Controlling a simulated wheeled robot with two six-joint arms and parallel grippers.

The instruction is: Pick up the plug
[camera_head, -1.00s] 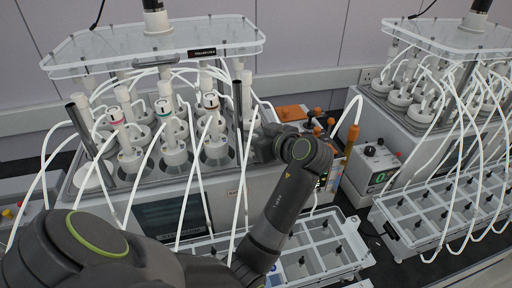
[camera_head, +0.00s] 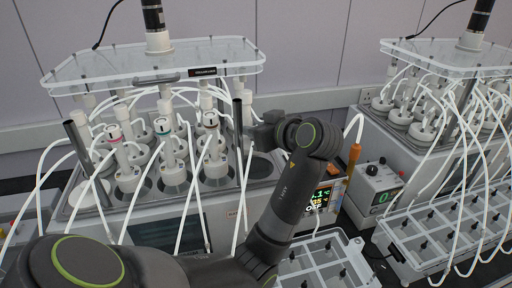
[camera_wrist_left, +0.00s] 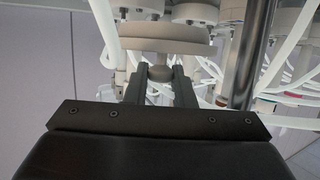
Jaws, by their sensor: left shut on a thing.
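The plug shows in the left wrist view as a pale wide disc with a small round knob (camera_wrist_left: 160,73) against it. The two dark fingers of my left gripper (camera_wrist_left: 160,84) are shut on the knob, one on each side. In the head view my left gripper (camera_head: 258,134) is at the right end of the near reactor bath, beside a dark metal post. The plug cannot be made out clearly there. My right gripper is not in view.
The near reactor bath holds several white-capped vessels (camera_head: 128,178) with looping white tubes. A dark round opening (camera_head: 261,168) lies below my gripper. A clear shelf (camera_head: 155,66) hangs above. A display box (camera_head: 320,197) and a divided tray (camera_head: 325,262) stand to the right.

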